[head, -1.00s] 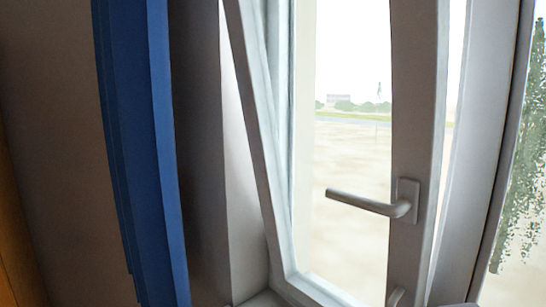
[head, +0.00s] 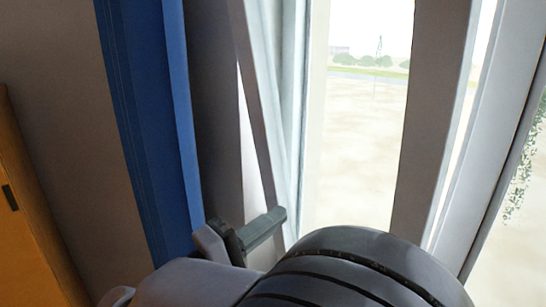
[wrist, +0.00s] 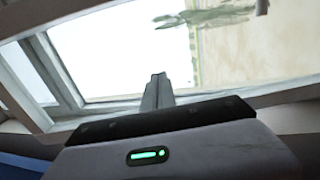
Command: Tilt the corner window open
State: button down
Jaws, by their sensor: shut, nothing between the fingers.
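The window sash (head: 435,110) stands in the middle of the head view, pale grey around clear glass. Its left edge slants against the fixed frame, with a wedge-shaped gap that is wider at the top, so the sash leans inward. Its handle is not seen in the head view; my arm covers the lower part. My gripper (head: 278,217) is shut and empty, in front of the sash's lower left. In the wrist view my gripper (wrist: 158,80) points at the glass, with the sash frame (wrist: 60,75) to its left. I cannot tell whether it touches the sash.
A blue curtain (head: 150,120) hangs left of the window, close to my gripper. An orange-brown cabinet (head: 35,210) stands at the far left. Another window pane with greenery (head: 525,160) outside is at the right edge.

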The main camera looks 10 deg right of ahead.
aim_at(333, 172)
jog(key=p+x, duration=0.1)
jog(key=x, duration=0.8)
jog(key=p+x, duration=0.1)
jog(key=x, duration=0.3)
jog(key=shift+w+r+p, duration=0.2)
jog(key=shift+r+p, duration=0.1)
jog(key=shift+w+d, duration=0.25)
jog(key=shift+d, duration=0.05)
